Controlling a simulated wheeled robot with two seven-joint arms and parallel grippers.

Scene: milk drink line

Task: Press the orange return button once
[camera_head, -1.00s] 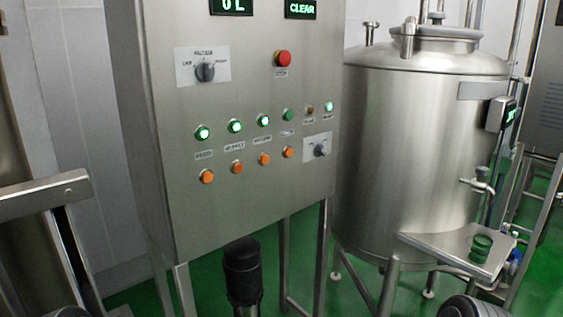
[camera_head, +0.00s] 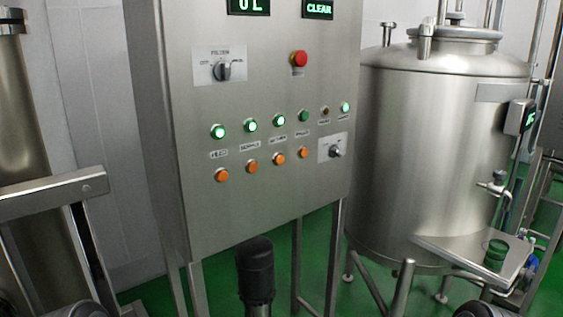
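A steel control panel (camera_head: 265,205) stands upright at the centre. It carries a row of several orange buttons, from the leftmost (camera_head: 221,175) through the second (camera_head: 252,166) and third (camera_head: 278,159) to the rightmost (camera_head: 302,153). Small labels sit above them, too blurred to tell surely which reads return. Lit green lamps (camera_head: 218,132) run above the labels. No orange button looks clearly pressed. Neither of my grippers is in view, and nothing covers the buttons.
The panel also has a red mushroom button (camera_head: 299,59), a selector knob (camera_head: 223,71) and a smaller knob (camera_head: 336,152). A black-capped cylinder (camera_head: 255,268) stands low before it. A steel tank (camera_head: 430,160) is at right, a steel frame (camera_head: 60,188) at left. The panel front is clear.

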